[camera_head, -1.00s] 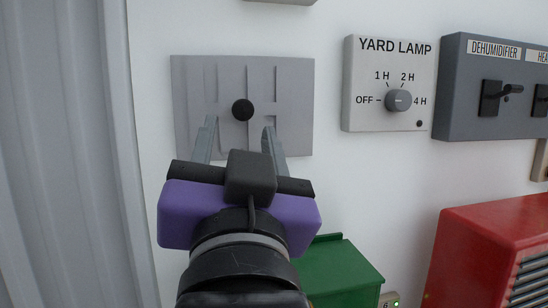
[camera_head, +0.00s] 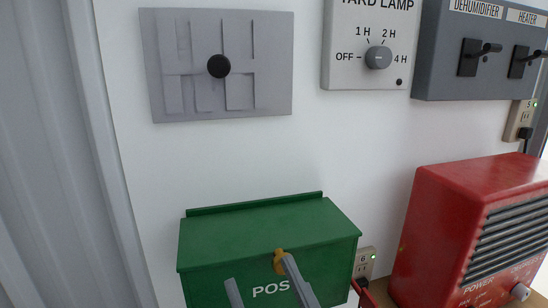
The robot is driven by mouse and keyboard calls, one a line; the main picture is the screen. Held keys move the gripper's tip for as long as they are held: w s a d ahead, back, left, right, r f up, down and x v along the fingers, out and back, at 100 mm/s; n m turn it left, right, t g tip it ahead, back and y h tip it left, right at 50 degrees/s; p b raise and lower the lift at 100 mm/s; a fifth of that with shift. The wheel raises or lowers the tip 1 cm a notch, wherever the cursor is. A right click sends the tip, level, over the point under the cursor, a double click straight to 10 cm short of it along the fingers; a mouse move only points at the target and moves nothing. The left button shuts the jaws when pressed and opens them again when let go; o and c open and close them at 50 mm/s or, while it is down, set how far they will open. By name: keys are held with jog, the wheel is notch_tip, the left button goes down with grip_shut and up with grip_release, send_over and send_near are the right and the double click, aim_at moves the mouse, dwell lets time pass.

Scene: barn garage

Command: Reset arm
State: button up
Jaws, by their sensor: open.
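My gripper (camera_head: 259,271) shows only by its two grey fingertips at the bottom edge. The fingers are apart, with nothing seen between them. They overlap the front of the green box (camera_head: 268,228) in the picture; I cannot tell whether they touch it. The rest of my arm is out of view. A grey panel (camera_head: 160,103) with slots and a round black knob (camera_head: 218,66) is on the white wall, well above my gripper and clear of it.
The yard lamp dial box (camera_head: 345,73) and a dark switch panel (camera_head: 435,73) are at the upper right. A red heater (camera_head: 440,210) stands at the right, beside a wall socket (camera_head: 365,262). Corrugated metal (camera_head: 40,150) lines the left. The wall between panel and green box is bare.

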jog(key=s+d+f+m+g+h, duration=0.1)
jog(key=s+d+f+h, duration=0.2)
jog(key=s+d+f, duration=0.4)
jog(key=s+d+f+m+g+h, duration=0.15)
jog(key=d+f, duration=0.35)
jog(key=f, duration=0.5)
jog(key=s+d+f+m+g+h, duration=0.2)
jog(key=s+d+f+h, duration=0.1)
jog(key=s, duration=0.5)
jog(key=s+d+f+m+g+h, duration=0.2)
jog(key=s+d+f+m+h, duration=0.1)
jog(key=s+f, duration=0.4)
jog(key=s+d+h, duration=0.1)
jog(key=d, duration=0.1)
jog(key=shift+d+f, duration=0.2)
jog(key=shift+d, duration=0.1)
dwell(0.7)
